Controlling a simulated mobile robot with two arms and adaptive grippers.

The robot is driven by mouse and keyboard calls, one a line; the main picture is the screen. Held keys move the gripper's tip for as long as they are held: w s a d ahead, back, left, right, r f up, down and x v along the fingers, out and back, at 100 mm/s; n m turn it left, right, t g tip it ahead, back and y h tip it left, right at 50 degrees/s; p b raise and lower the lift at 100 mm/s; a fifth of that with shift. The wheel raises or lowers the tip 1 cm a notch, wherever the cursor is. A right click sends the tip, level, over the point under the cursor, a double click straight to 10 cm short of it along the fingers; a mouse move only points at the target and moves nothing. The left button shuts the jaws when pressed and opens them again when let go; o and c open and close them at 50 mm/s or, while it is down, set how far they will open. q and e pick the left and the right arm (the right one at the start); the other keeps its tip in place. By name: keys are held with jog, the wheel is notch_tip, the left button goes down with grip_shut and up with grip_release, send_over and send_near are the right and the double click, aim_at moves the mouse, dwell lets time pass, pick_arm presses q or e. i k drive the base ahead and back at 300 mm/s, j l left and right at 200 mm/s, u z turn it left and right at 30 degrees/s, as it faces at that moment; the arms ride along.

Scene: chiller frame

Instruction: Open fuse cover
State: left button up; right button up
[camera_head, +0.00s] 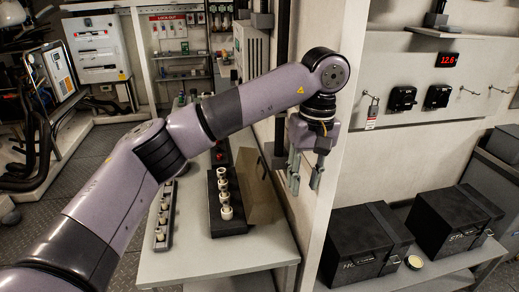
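A black fuse block (228,229) with a row of several cream cylindrical fuses (225,197) sits on the grey bench. A brownish flat panel (262,195), which looks like the fuse cover, stands raised along the right side of the block, leaving the fuses exposed. My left arm reaches across from the lower left. My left gripper (306,180) points down to the right of the panel, in front of a pale post, its two fingers apart with nothing seen between them. I cannot tell if it touches the panel. My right gripper is not in view.
A narrow grey strip with several fuses (162,228) lies left of the block. The bench front (200,262) is clear. Right of the post, black boxes (355,245) and a small round tin (414,262) stand on a shelf. A wall panel holds dark switches (403,98) and a red display (447,60).

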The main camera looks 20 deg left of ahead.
aim_at(251, 156)
jog(key=i+j, duration=1)
